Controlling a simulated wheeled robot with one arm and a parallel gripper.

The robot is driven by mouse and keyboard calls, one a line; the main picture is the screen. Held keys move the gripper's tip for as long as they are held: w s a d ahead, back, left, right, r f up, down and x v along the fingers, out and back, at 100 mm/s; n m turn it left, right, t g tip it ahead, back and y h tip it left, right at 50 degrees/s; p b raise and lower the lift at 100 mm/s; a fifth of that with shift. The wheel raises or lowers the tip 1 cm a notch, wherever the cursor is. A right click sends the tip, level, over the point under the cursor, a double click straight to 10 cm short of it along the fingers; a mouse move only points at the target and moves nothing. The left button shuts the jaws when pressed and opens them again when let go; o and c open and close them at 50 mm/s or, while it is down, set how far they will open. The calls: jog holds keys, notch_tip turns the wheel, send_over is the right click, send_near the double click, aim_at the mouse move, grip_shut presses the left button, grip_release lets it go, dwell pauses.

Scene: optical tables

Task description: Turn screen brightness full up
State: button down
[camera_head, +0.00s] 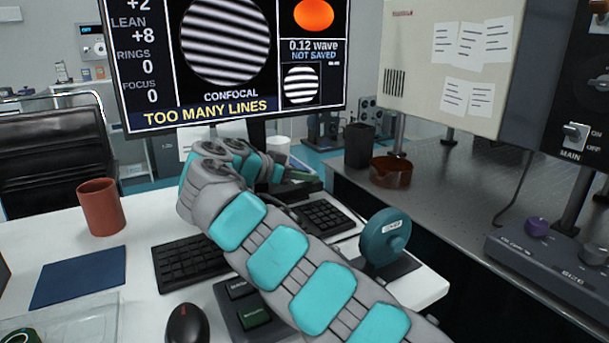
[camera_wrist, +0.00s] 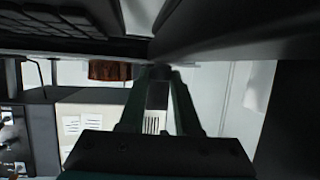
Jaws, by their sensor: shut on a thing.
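The monitor screen (camera_head: 225,60) fills the upper left of the head view. It shows striped discs, an orange disc and the words TOO MANY LINES. My arm reaches across the desk to below the screen, and its wrist hides much of my gripper there. In the wrist view the two fingers of my gripper (camera_wrist: 158,76) converge on a small dark knob-like piece (camera_wrist: 157,70). The piece sits against dark slabs close to the camera. The fingers hide most of it, so its marking and turn cannot be read.
The keyboard (camera_head: 187,262) lies partly under my arm. A red-brown cup (camera_head: 101,208), a mouse (camera_head: 187,324) and a teal dial (camera_head: 386,237) stand on the desk. An amber bowl (camera_head: 391,172) and a purple-knobbed control box (camera_head: 537,226) stand on the metal table.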

jog(key=shift+r, duration=0.15)
jog(key=c, duration=0.6)
grip_release()
jog(key=v, duration=0.6)
jog(key=shift+a, duration=0.1)
jog(key=shift+v, duration=0.8)
